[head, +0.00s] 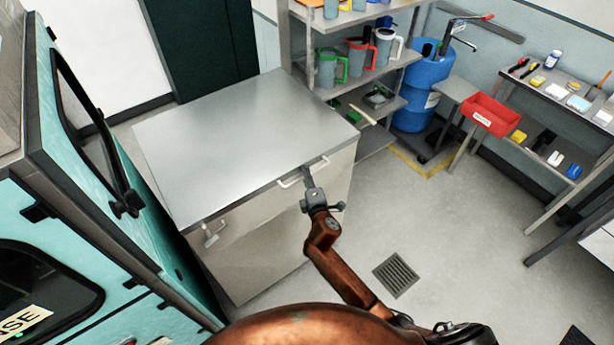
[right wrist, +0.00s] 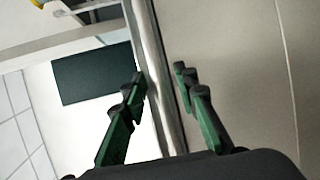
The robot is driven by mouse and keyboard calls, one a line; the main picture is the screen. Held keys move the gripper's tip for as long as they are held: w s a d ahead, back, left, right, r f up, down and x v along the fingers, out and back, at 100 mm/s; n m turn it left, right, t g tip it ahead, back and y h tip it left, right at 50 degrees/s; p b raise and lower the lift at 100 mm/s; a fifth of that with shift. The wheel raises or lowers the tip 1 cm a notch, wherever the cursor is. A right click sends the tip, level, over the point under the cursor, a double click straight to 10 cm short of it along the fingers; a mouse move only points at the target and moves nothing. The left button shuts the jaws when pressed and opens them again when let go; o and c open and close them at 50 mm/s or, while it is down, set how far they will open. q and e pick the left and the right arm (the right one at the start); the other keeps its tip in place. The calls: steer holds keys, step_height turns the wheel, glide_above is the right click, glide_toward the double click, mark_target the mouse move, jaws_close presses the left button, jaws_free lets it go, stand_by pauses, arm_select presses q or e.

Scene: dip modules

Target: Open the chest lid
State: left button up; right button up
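The chest (head: 270,250) is a large pale box with a flat grey metal lid (head: 235,130), which lies closed on it. A light bar handle (head: 289,183) runs along the lid's front edge near the right corner. My right gripper (head: 308,178) is at this handle and hides its middle. In the right wrist view, the fingers of my right gripper (right wrist: 160,76) stand on either side of a shiny metal bar (right wrist: 153,60), apparently the handle. The fingers look spread, with a small gap on the right side. My left gripper is out of view.
A teal cabinet (head: 75,190) stands close on the chest's left. A shelf rack with jugs (head: 365,50) and a blue barrel (head: 425,85) stand behind right. A red bin (head: 490,115) is farther right. The floor right of the chest is open, with a drain grate (head: 396,274).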

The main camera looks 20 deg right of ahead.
steer(key=shift+c, duration=0.4)
jaws_close()
